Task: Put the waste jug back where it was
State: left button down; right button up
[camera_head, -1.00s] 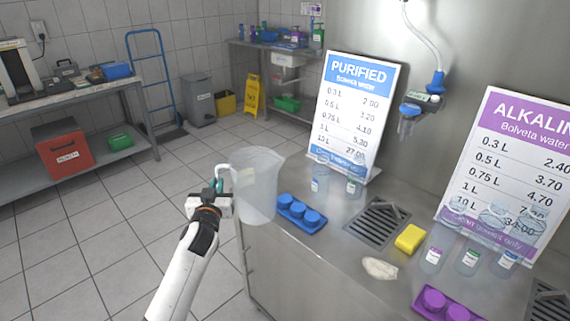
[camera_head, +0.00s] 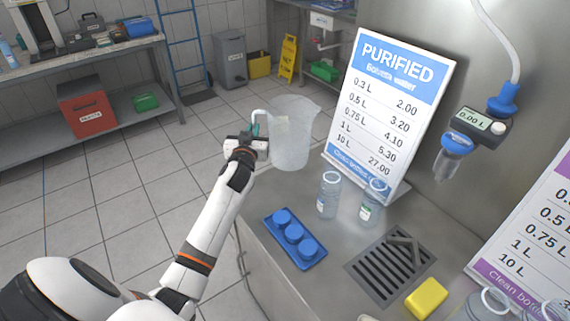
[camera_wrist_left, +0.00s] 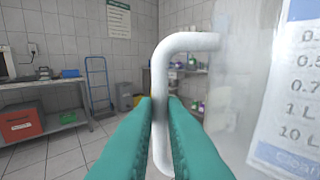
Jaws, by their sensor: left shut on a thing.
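The waste jug (camera_head: 292,135) is a frosted, see-through pitcher, seen in the head view at the counter's far left end. My left gripper (camera_head: 256,127) is shut on its handle, at the jug's left side. In the left wrist view, the white handle (camera_wrist_left: 163,100) runs between the two teal fingers (camera_wrist_left: 160,125), with the cloudy jug body (camera_wrist_left: 232,90) to its right. The jug looks upright. I cannot tell whether its base touches the counter. My right gripper is not in view.
The steel counter (camera_head: 262,238) holds a blue tray of caps (camera_head: 295,238), two clear bottles (camera_head: 328,195), a drain grate (camera_head: 385,265) and a yellow sponge (camera_head: 427,298). The PURIFIED price board (camera_head: 388,110) stands right of the jug. A dispenser (camera_head: 470,130) hangs on the wall.

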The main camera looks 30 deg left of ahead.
pick_arm(q)
notch_tip(320, 180, down, 9)
jog(key=b, duration=0.1)
jog(key=shift+s+r, duration=0.2)
jog(key=shift+s, duration=0.05)
jog(key=shift+f+b, duration=0.25)
jog(key=shift+b, duration=0.2)
jog(key=c, duration=1.5)
grip_release()
jog(key=shift+r, duration=0.1)
